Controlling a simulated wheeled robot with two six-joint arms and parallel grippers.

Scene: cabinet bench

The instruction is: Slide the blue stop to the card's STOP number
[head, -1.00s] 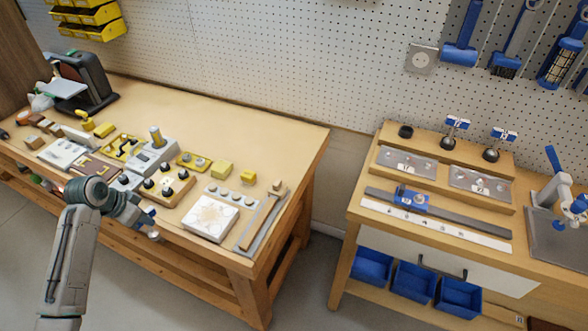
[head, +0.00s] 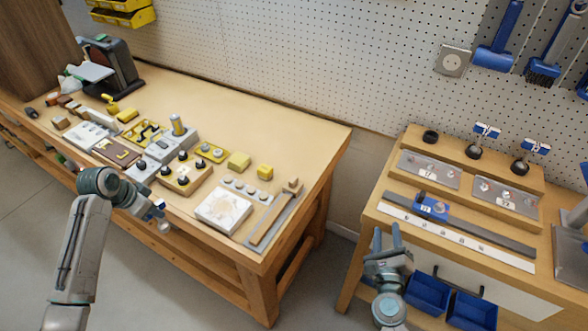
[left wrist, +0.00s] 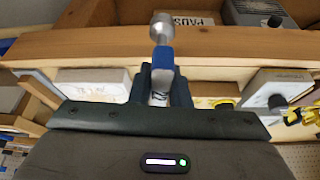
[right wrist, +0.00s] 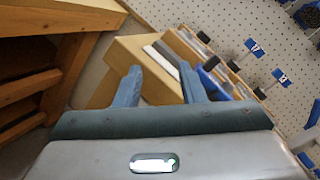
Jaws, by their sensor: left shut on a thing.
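The blue stop (head: 433,207) sits on a dark grey rail (head: 490,230) toward its left end, behind a white scale strip (head: 455,237) whose numbers are too small to read. The stop also shows in the right wrist view (right wrist: 211,63). My right gripper (head: 387,232) is open and empty, in front of the strip's left end and apart from the stop. My left gripper (head: 150,209) is shut on a blue-handled piece with a grey metal head (left wrist: 161,28), at the left bench's front edge. I cannot make out a card with a STOP number.
Two grey plates (head: 430,170) and black knobs with blue-white tags (head: 487,130) stand behind the rail. Blue bins (head: 428,293) hang below the right bench. The left bench (head: 270,115) holds many parts; a floor gap separates the benches.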

